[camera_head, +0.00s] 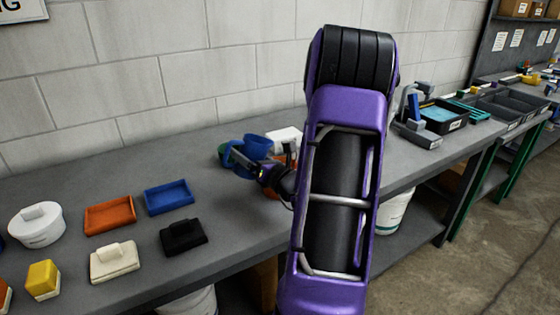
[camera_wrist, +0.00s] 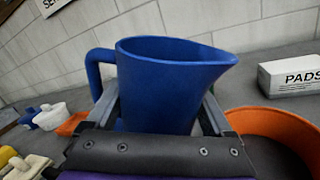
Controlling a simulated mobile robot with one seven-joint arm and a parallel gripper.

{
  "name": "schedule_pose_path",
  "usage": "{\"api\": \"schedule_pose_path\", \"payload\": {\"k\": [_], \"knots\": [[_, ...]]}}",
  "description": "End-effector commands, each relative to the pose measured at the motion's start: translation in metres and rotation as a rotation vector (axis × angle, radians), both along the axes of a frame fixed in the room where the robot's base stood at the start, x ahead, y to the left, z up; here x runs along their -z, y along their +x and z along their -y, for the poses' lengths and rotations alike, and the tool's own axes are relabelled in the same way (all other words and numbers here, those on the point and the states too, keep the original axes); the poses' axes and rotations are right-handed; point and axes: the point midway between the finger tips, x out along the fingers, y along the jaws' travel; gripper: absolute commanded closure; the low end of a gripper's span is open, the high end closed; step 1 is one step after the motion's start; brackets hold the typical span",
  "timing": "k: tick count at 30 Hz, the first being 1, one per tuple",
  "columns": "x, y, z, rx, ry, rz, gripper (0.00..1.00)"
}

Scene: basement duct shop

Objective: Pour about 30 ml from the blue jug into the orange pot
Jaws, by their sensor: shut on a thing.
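The blue jug (camera_head: 257,146) is at the back of the grey bench, left of my arm. In the wrist view the jug (camera_wrist: 165,85) stands between my fingers, its handle on the left and its spout pointing right. It looks about upright; its contents are hidden. My gripper (camera_head: 262,160) is shut on the jug's body. The orange pot (camera_wrist: 270,118) is to the right of the jug in the wrist view, its near side cut off. In the head view only a sliver of it shows behind my gripper. I cannot tell whether the jug touches the bench.
A white box marked PADS (camera_wrist: 291,76) stands behind the pot. Orange (camera_head: 110,216) and blue (camera_head: 168,197) trays, a black block (camera_head: 183,236) and a white lidded tub (camera_head: 37,225) sit further left. Bench front is clear near the arm.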

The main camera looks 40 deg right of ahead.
Motion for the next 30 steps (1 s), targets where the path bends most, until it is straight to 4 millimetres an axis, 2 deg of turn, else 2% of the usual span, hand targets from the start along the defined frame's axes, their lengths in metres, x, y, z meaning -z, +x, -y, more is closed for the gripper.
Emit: {"api": "schedule_pose_path", "payload": {"k": [1, 11, 18, 23, 30], "knots": [[-0.006, -0.001, 0.003, 0.001, 0.029, 0.008, 0.77], [-0.022, -0.006, 0.021, 0.001, 0.236, 0.063, 0.77], [-0.014, -0.007, 0.026, 0.002, 0.388, 0.101, 0.77], [-0.026, -0.007, 0.027, 0.0, 0.481, 0.127, 0.77], [-0.024, -0.007, 0.028, 0.0, 0.571, 0.149, 0.77]]}}
